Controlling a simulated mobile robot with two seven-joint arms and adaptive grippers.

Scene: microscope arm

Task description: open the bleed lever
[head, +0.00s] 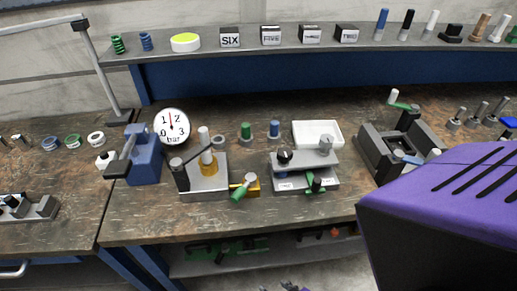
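A small lever with a green grip (238,194) sits on a brass block (253,188) at the front of the bench, beside a grey steel base (208,181); it looks like the bleed lever. Its green grip points down and to the left. A white round gauge (172,126) marked 0 to 3 bar stands behind, its red needle pointing straight up. A pale upright post with a brass collar (207,160) rises from the grey base. No gripper fingers can be made out, and nothing of mine touches the lever.
A blue clamp-like fixture (145,155) stands left of the base. A grey two-plate fixture (304,168) with a black knob is to the right, with a white tray (318,134) behind it. A large purple and black body (440,215) blocks the lower right.

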